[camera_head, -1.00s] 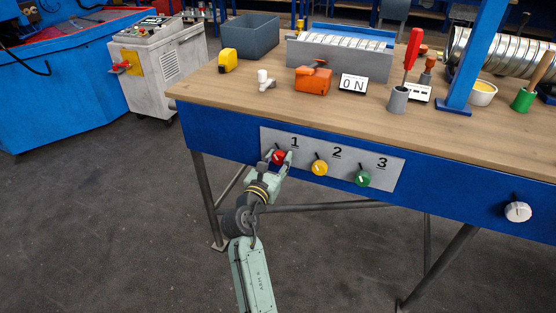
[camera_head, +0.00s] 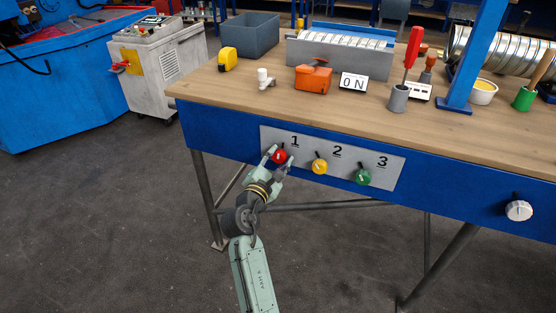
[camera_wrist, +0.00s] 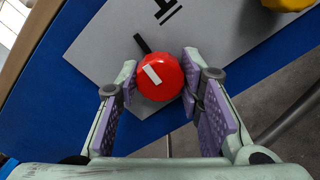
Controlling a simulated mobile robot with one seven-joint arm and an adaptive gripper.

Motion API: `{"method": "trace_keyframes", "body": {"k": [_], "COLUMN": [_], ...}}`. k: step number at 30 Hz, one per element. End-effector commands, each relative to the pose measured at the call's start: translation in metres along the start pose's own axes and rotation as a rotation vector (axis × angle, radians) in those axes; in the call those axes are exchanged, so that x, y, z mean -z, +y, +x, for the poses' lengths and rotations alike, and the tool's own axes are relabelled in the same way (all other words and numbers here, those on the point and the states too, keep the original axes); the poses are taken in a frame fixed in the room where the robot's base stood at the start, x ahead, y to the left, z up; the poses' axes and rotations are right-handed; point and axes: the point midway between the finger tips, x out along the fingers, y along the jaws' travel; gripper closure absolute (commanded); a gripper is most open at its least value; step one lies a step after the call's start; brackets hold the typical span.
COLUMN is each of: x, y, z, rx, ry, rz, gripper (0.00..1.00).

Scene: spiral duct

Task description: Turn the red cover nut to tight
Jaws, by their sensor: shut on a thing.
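The red cover nut (camera_head: 280,157) is the round red knob under the number 1 on the grey panel, on the bench's blue front. In the wrist view the nut (camera_wrist: 165,85) shows a white line on its face, slanting from upper left to lower right. A short black mark (camera_wrist: 142,43) on the panel, just above the nut, slants about the same way. My gripper (camera_head: 280,160) is at the nut, one finger on each side. In the wrist view my gripper (camera_wrist: 158,80) is shut on the nut; exact finger contact is hard to see.
To the right on the panel (camera_head: 393,176) are a yellow knob (camera_head: 319,167) under 2 and a green knob (camera_head: 362,178) under 3. A white knob (camera_head: 518,211) is farther right. The floor before the bench is clear.

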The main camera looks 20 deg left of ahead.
Motion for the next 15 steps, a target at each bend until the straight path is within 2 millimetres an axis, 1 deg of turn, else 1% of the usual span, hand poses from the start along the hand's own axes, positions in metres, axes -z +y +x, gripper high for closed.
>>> {"method": "trace_keyframes", "body": {"k": [15], "x": [0.0018], "y": [-0.0021], "z": [0.0000], "rx": [0.000], "ry": [-0.001], "rz": [0.490], "gripper": [0.94]}}
